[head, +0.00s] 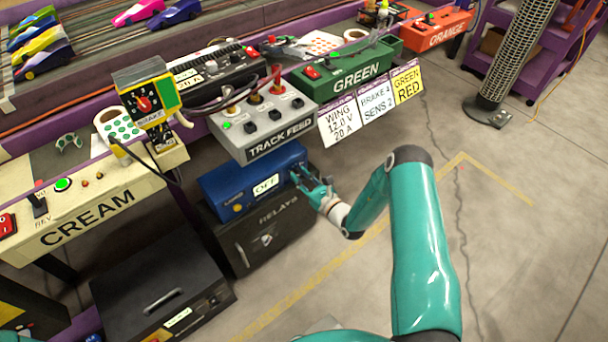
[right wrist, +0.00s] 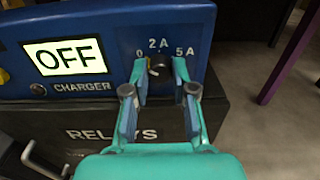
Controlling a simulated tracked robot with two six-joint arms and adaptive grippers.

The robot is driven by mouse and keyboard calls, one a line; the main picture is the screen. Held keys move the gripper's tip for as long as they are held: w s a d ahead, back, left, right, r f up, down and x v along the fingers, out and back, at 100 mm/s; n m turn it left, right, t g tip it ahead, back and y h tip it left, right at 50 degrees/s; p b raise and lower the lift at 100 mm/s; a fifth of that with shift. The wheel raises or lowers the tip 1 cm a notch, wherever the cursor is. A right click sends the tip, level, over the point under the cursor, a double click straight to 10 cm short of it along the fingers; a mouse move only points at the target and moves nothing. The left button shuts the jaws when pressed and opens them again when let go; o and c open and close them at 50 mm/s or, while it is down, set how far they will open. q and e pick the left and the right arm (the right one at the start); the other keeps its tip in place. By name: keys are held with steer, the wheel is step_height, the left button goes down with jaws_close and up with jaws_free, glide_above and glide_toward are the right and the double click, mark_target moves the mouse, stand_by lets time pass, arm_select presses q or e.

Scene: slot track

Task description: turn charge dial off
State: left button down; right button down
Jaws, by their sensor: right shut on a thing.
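The blue charger (head: 232,191) sits on the black relays box under the track feed panel. Its display (head: 266,185) reads OFF, and the same display shows in the right wrist view (right wrist: 67,57). The charge dial (right wrist: 159,66) is a dark knob on the charger's front, with 0, 2A and 5A marked around it. My right gripper (head: 297,174) is at the charger's right end, its fingers on both sides of the dial and shut on it; the fingers also show in the right wrist view (right wrist: 159,80). The knob's pointer is too small to read surely. My left gripper is not in view.
The black relays box (head: 243,255) stands below the charger. The grey track feed panel (head: 256,128) with switches overhangs it. A black case (head: 140,285) lies at lower left. The floor (head: 510,240) to the right is clear.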

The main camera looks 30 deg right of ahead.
steer(key=shift+s+f, duration=0.15)
steer(key=shift+f, duration=0.15)
steer(key=c, duration=1)
jaws_free()
steer(key=shift+o, duration=0.2)
steer(key=shift+r, duration=0.15)
steer(key=s+d, duration=0.1)
steer(key=s, duration=1)
steer(key=shift+s, duration=0.4)
